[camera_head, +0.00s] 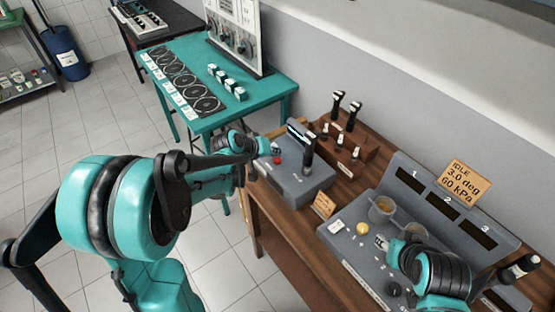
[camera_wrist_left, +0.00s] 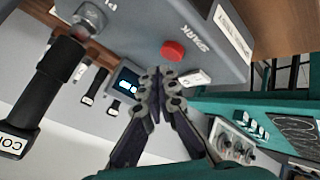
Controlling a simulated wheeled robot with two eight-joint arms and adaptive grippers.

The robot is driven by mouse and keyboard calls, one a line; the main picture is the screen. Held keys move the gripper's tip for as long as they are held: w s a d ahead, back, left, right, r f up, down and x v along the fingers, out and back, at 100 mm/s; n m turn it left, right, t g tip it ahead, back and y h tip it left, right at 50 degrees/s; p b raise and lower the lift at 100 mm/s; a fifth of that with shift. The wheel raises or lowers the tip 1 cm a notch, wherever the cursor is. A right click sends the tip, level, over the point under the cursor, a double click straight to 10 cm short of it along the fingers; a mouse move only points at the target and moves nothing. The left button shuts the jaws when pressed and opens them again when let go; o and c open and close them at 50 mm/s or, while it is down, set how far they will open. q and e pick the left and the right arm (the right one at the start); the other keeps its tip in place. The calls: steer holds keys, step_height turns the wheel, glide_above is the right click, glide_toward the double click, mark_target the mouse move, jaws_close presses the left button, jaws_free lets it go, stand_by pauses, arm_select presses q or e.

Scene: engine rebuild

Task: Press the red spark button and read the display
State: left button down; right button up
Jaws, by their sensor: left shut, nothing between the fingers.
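The grey spark box (camera_head: 305,178) stands on the wooden bench in the head view. Its red spark button (camera_head: 277,160) also shows in the left wrist view (camera_wrist_left: 173,50), beside the word SPARK. A small display (camera_wrist_left: 127,86) glows with pale blue characters, too small to read; it shows edge-on in the head view (camera_head: 298,131). My left gripper (camera_head: 275,149) is shut and empty, close to the button; its fingertips (camera_wrist_left: 157,74) appear just beside it. I cannot tell whether they touch it. My right gripper (camera_head: 381,242) is over the console at right; its jaws are too small to judge.
More levers (camera_head: 345,110) stand behind. A grey console (camera_head: 350,240) with cups and a yellow knob lies to the right. A teal table (camera_head: 215,55) is at the back left.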

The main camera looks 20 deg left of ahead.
mark_target(276, 161)
arm_select(q)
steer(key=shift+f, duration=0.1)
steer(key=shift+f+b, duration=0.35)
steer(key=shift+b, duration=0.05)
steer(key=shift+f+b, duration=0.45)
stand_by(0.6)
steer(key=shift+r, duration=0.1)
steer(key=shift+r+p, duration=0.7)
steer(key=shift+r, duration=0.1)
step_height(276, 161, up, 5)
steer(key=p, duration=0.4)
steer(key=shift+r, duration=0.1)
stand_by(0.3)
